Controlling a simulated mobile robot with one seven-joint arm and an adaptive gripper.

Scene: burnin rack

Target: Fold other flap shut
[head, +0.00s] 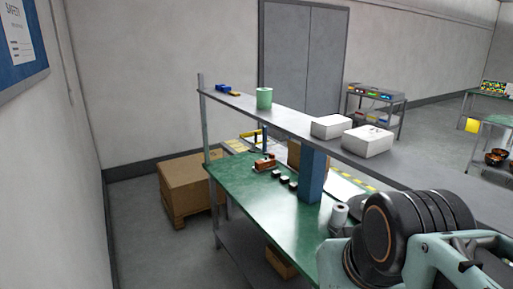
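No flap can be made out clearly. A brown cardboard piece (294,154) stands on the green workbench (240,185), partly hidden behind a blue post; I cannot tell if it is a flap or the side of a box. A closed-looking brown carton (188,187) sits on the floor left of the bench. Another brown carton (281,263) is partly visible under the bench. My arm fills the lower right corner and covers the near part of the bench. My gripper is not visible.
A grey shelf (290,122) above the bench carries two white boxes (367,141), a green cylinder (264,98) and small blue and yellow items. Small dark blocks (283,179) and a roll (340,215) lie on the bench. The floor at left is clear.

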